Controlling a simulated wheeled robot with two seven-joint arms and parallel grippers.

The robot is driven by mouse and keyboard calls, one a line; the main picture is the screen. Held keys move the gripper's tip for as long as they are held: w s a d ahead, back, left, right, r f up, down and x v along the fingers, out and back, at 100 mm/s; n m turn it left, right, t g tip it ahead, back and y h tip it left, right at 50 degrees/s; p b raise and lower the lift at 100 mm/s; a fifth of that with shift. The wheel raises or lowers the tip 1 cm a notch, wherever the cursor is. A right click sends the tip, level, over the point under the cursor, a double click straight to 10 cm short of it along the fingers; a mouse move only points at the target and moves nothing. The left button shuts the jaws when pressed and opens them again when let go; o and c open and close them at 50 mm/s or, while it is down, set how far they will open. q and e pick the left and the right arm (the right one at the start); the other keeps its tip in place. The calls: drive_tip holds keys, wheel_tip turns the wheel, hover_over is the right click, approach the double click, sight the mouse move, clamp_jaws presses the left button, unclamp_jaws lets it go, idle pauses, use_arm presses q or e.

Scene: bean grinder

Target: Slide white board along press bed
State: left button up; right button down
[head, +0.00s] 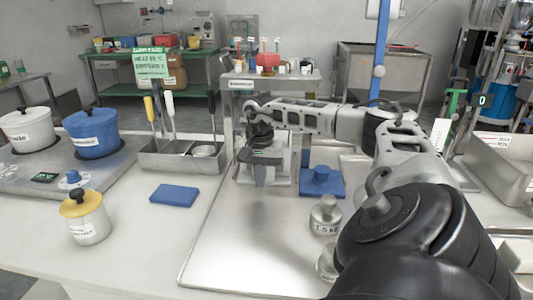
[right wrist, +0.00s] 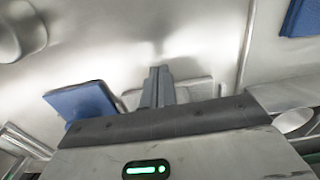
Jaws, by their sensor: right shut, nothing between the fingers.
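My right arm reaches in from the lower right, and my right gripper (head: 262,150) is over a low grey metal stand on the steel tray. In the right wrist view the two fingers (right wrist: 157,86) are together, with nothing between them. A pale flat plate (right wrist: 196,91) lies behind the fingers and is partly hidden by them and by the gripper body. It may be the white board; I cannot tell whether the fingers touch it. The press bed cannot be made out clearly under the gripper. My left gripper is not in view.
A blue square base with a knob (head: 321,181) stands right of the stand. A metal weight (head: 325,214) is in front of it. A blue pad (head: 174,195), a tool holder (head: 180,158) and a yellow-lidded canister (head: 85,217) are left. The steel tray's front left (head: 225,255) is clear.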

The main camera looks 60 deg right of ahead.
wheel_tip(320, 180, up, 10)
drive_tip(key=shift+s+a, duration=0.2)
drive_tip(key=shift+a, duration=0.15)
